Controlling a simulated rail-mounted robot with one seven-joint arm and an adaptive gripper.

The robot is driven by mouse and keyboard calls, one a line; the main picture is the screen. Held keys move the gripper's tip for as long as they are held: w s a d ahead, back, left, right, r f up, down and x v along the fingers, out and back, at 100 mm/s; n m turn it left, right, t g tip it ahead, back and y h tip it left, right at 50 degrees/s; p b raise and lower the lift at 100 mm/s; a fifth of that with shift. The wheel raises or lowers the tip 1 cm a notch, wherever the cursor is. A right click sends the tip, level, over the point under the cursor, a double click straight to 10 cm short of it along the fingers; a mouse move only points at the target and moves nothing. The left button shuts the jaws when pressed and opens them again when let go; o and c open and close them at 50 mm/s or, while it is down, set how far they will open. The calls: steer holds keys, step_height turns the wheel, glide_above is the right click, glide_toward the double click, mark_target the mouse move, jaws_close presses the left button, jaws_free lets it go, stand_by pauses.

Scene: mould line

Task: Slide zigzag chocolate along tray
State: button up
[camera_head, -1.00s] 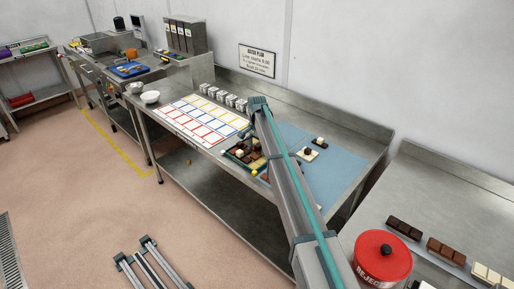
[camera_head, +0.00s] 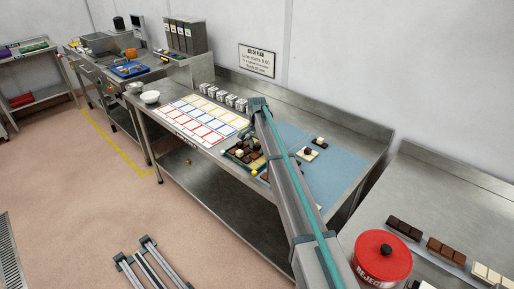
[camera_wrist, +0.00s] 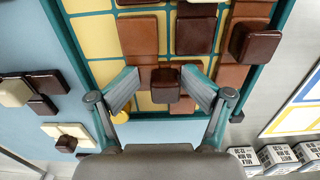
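The teal-rimmed tray (camera_wrist: 258,80) fills the middle of the wrist view, with yellow cells and brown blocks. In the head view the tray (camera_head: 229,156) is partly hidden by my arm. My gripper (camera_wrist: 162,73) is open over the tray's near edge. A small dark chocolate (camera_wrist: 165,85) sits between its two fingertips, with a visible gap at the left finger. Another dark chocolate (camera_wrist: 256,43) stands on the tray to the right, and one more shows at the top edge. I cannot make out a zigzag pattern on any of them.
Dark and cream pieces (camera_wrist: 40,88) lie on the blue mat left of the tray in the wrist view. A yellow ball (camera_wrist: 120,116) is by the tray's near rim. White printed cubes (camera_wrist: 280,158) stand at lower right. A card grid (camera_head: 200,118) lies beside the tray.

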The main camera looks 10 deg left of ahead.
mark_target(257, 146)
steer(key=shift+r, duration=0.2)
step_height(257, 146, up, 12)
stand_by(0.6)
